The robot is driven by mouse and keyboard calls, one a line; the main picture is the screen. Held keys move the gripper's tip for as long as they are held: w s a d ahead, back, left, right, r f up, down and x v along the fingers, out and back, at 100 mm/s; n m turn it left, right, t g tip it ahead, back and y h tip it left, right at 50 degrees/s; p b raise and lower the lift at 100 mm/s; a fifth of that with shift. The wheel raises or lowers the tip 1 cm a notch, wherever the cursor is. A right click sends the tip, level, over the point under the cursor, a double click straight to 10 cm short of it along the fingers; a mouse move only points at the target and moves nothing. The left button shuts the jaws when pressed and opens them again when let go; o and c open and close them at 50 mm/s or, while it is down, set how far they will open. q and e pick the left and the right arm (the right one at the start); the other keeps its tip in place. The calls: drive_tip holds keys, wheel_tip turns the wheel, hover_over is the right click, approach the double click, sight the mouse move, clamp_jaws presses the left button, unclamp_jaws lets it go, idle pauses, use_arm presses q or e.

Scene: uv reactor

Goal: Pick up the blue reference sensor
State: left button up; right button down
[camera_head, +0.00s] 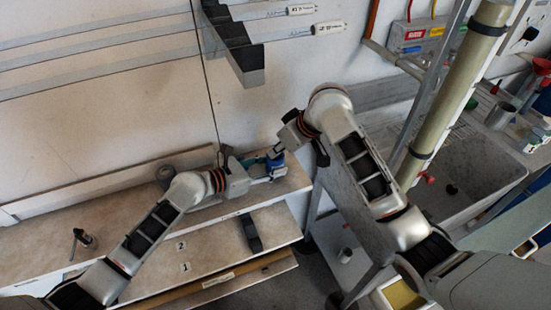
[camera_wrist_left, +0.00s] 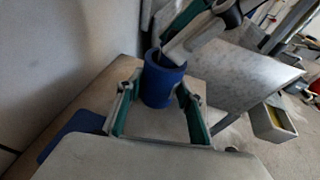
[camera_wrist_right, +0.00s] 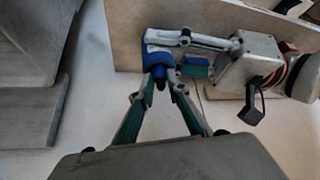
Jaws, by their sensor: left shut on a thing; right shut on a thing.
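The blue reference sensor (camera_wrist_left: 158,84) is a short blue cylinder, seen at the right end of the bench in the head view (camera_head: 274,163). My left gripper (camera_head: 262,177) reaches it from the left and is shut on its sides, with one finger on each side in the left wrist view (camera_wrist_left: 157,98). My right gripper (camera_head: 281,151) comes from above and is shut at the sensor's narrow dark top, between its fingertips in the right wrist view (camera_wrist_right: 161,80). The fingers hide part of the sensor. I cannot tell whether it touches the bench.
A lower step (camera_head: 205,248) bears labels and a black item (camera_head: 251,233). A rack (camera_head: 235,45) hangs above; a sink (camera_head: 470,185) stands at right.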

wheel_tip(320, 180, up, 8)
drive_tip(key=s+d+f, duration=0.1)
drive_tip(key=s+d, duration=1.1)
drive_tip(key=shift+s+d, duration=0.4)
use_arm(q)
drive_tip(key=o, duration=0.9)
drive_tip(key=v, duration=1.2)
drive_tip(key=shift+r, duration=0.1)
drive_tip(key=shift+s, duration=0.15)
